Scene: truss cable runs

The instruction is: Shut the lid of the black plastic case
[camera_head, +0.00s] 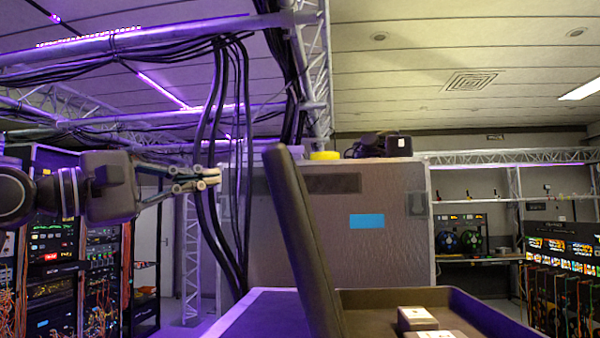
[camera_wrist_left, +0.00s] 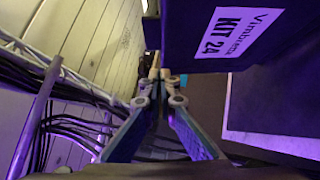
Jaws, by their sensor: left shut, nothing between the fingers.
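The black plastic case stands open at the lower right of the head view. Its lid (camera_head: 303,245) stands nearly upright, tilted a little back to the left, seen almost edge-on. Its shallow base (camera_head: 490,308) holds small pale-topped boxes (camera_head: 417,318). My left gripper (camera_head: 212,179) is shut and empty, to the left of the lid and apart from it, pointing right near the height of its upper part. In the left wrist view the shut fingertips (camera_wrist_left: 158,74) are just beside a dark panel (camera_wrist_left: 182,38), seemingly the lid, with a white "KIT 24" label. My right gripper is not in view.
A large grey case (camera_head: 380,240) with a blue label stands behind, with a yellow roll (camera_head: 324,155) and a black device (camera_head: 384,144) on top. Black cables (camera_head: 214,170) hang behind my left gripper. A purple-lit surface (camera_head: 258,315) lies left of the lid.

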